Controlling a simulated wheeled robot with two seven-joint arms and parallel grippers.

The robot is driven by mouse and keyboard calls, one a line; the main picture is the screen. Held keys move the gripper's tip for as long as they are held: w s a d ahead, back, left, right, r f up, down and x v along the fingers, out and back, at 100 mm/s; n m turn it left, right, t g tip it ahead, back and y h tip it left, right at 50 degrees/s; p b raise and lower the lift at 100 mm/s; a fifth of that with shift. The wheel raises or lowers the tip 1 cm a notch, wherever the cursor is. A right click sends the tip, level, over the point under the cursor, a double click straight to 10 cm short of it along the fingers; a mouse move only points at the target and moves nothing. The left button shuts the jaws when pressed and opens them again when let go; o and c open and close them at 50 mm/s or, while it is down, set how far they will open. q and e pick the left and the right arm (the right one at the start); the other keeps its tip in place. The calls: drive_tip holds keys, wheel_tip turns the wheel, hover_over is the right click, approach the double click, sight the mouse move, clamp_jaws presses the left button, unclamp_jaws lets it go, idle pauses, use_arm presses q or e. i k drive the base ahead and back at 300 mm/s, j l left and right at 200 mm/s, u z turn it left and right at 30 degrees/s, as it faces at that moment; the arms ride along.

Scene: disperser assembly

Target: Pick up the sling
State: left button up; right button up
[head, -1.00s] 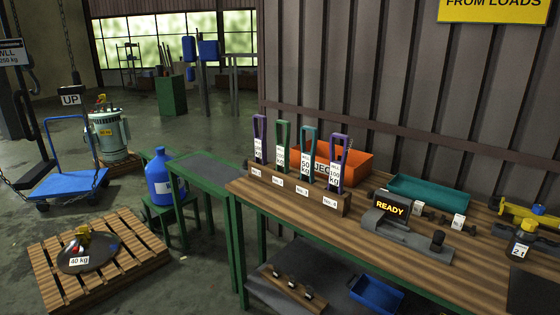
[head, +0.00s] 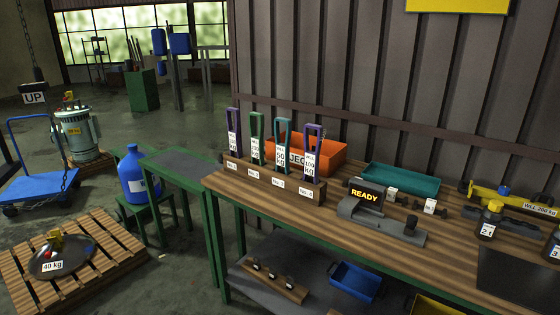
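Several slings stand upright in a wooden rack on the workbench, each with a white tag: a purple sling (head: 233,133) at the left, a green sling (head: 256,138), a teal sling (head: 282,145) and a purple sling (head: 313,152) at the right. The right purple tag seems to read 100 kg; the other tags are too small to read surely. The wooden rack (head: 262,184) carries small number labels on its front. Neither of my grippers is in the head view.
The workbench (head: 330,220) also holds an orange bin (head: 335,150), a teal tray (head: 400,180), a READY device (head: 367,196) and bottles (head: 490,222). A pallet (head: 100,270) bears a 40 kg disc (head: 62,258).

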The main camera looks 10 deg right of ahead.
sight(282, 149)
drive_tip(key=i+j+z, duration=0.15)
drive_tip(key=i+j, duration=0.2)
drive_tip(key=i+j+z, duration=0.15)
drive_tip(key=i+j, duration=0.2)
drive_tip(key=i+j+z, duration=0.15)
drive_tip(key=i+j, duration=0.15)
drive_tip(key=j, duration=0.15)
drive_tip(key=i+j+z, duration=0.1)
drive_tip(key=i+j, duration=0.15)
drive_tip(key=j, duration=0.2)
